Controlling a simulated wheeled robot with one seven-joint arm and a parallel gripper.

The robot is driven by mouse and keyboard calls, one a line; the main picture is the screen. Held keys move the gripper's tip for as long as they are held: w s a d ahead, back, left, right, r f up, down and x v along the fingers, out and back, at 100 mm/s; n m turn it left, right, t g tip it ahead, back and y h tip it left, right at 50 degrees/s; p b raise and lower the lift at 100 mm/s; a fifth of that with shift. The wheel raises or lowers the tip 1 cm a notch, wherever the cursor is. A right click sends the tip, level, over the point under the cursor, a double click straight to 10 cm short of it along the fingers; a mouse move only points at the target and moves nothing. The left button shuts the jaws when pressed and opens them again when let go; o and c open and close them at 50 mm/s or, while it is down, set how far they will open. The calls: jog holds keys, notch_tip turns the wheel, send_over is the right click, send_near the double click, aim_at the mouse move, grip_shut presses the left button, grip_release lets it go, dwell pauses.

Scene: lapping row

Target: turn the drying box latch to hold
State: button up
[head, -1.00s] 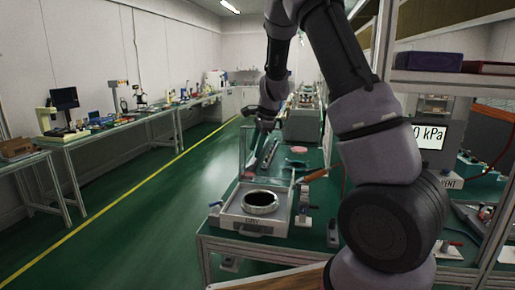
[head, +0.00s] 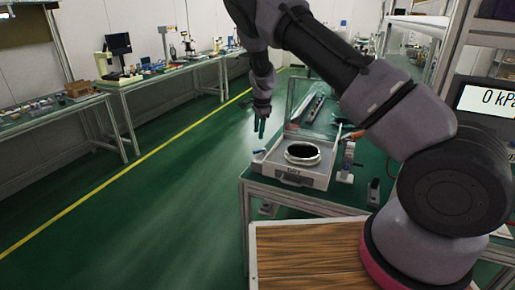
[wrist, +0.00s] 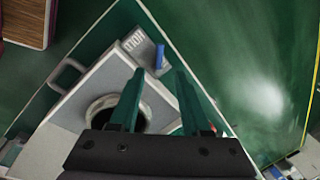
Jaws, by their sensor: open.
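The drying box (head: 288,177) is a pale tray with a front label, a raised clear lid and a dark-centred metal ring (head: 302,153) inside. It stands at the bench's near left corner. Its latch (head: 259,151) has a blue handle and sticks out on the box's left side. In the wrist view the blue latch handle (wrist: 159,57) stands beside a lettered plate (wrist: 134,40), whose text is upside down and hard to read. My gripper (head: 262,128) is open and empty, pointing down above the latch area. In the wrist view my gripper (wrist: 153,75) has the handle just beyond its fingertips, apart from them.
The raised clear lid (head: 302,98) stands close to the right of my gripper. The green floor (head: 150,215) left of the bench is clear.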

aim_at(257, 151)
jog(key=f, duration=0.3)
jog(key=w+f, duration=0.1)
jog(key=f, duration=0.5)
jog(key=shift+w+a+f, duration=0.15)
jog(key=shift+w+a, duration=0.2)
grip_shut()
